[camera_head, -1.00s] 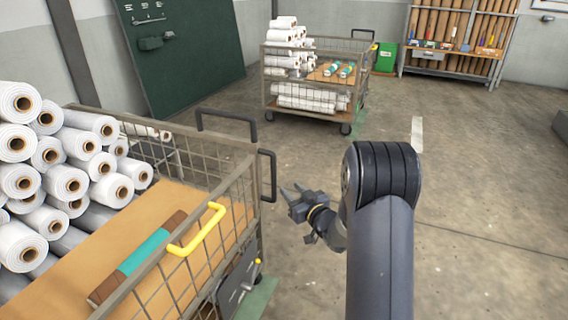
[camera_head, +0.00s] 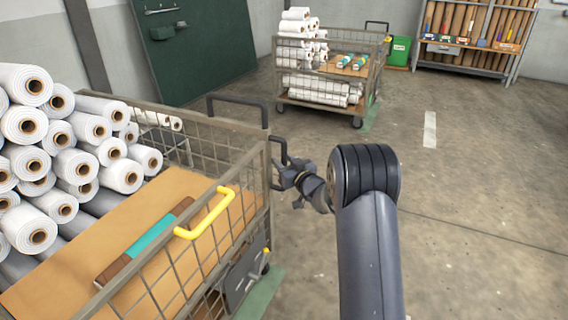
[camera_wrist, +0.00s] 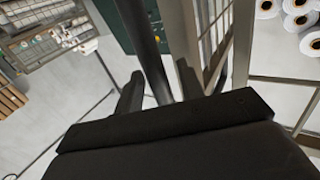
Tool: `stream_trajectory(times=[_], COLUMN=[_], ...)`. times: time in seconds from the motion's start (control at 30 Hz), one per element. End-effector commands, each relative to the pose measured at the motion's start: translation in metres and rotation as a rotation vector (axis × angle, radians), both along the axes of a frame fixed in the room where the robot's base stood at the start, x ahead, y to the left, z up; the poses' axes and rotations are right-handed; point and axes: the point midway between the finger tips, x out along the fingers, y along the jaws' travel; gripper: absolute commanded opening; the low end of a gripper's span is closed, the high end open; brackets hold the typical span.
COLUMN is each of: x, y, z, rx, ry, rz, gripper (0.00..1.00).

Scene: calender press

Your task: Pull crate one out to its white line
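The near wire-sided crate (camera_head: 255,185) fills the left of the head view; no number on it is readable. It has dark loop handles at its right end. My gripper (camera_head: 284,172) is at the nearer handle (camera_head: 278,148). In the wrist view the dark handle bar (camera_wrist: 147,45) runs between my two fingers (camera_wrist: 158,88), with gaps beside it. The fingers look open around the bar; firm contact does not show. A short white line (camera_head: 430,130) lies on the floor to the right, beyond my arm.
A rack (camera_head: 470,45) lines the back wall. The floor at right is clear.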

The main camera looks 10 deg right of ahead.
Motion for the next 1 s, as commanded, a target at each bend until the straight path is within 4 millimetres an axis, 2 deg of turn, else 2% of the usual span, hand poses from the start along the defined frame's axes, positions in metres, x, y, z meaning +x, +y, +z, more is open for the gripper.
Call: stream_trajectory(times=[0.23, 0.67, 1.0], x=[0.0003, 0.0001, 0.0], y=[0.0, -0.0002, -0.0002], z=[0.0, 0.0, -0.0001], rx=[0.0, 0.0, 0.0], ry=[0.0, 0.0, 0.001], rz=[0.0, 0.0, 0.0], gripper=[0.35, 0.0, 0.0])
